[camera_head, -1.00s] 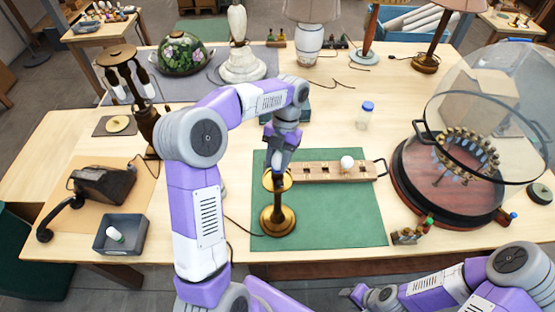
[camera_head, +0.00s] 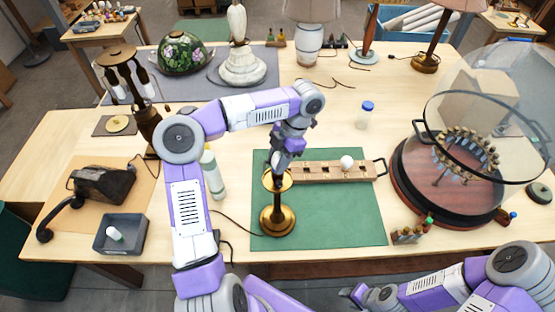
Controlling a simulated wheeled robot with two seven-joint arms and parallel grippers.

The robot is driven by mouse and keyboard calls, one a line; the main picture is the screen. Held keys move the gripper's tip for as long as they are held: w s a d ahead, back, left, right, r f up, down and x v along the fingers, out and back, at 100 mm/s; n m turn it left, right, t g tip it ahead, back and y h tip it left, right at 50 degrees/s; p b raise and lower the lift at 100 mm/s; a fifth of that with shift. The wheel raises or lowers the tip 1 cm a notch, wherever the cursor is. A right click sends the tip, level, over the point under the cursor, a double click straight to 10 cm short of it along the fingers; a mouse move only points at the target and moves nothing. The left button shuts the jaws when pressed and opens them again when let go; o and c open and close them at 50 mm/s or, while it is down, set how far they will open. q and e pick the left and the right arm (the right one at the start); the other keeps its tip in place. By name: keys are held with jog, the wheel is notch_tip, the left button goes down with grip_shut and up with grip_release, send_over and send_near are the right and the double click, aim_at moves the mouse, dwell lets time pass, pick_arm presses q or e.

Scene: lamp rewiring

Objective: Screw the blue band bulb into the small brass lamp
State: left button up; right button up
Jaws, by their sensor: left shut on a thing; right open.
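The small brass lamp (camera_head: 278,222) stands upright on the green mat (camera_head: 345,220). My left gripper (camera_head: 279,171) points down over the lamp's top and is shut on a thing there. That thing, apparently the blue band bulb, is hidden by the fingers and the lamp's top, so I cannot see its band or how it sits in the socket. A white bulb (camera_head: 346,162) sits in the wooden rack (camera_head: 320,172) behind the lamp; no blue band shows on it. My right gripper (camera_head: 357,294) is open and empty at the front, below the table edge.
A glass-domed round stand (camera_head: 440,195) fills the right side. A blue-capped jar (camera_head: 365,115) is behind the rack. The mat's right part is clear.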

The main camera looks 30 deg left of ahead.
pick_arm(q)
jog(key=shift+m, duration=0.5)
jog(key=o, duration=1.1)
jog(key=shift+c, duration=0.2)
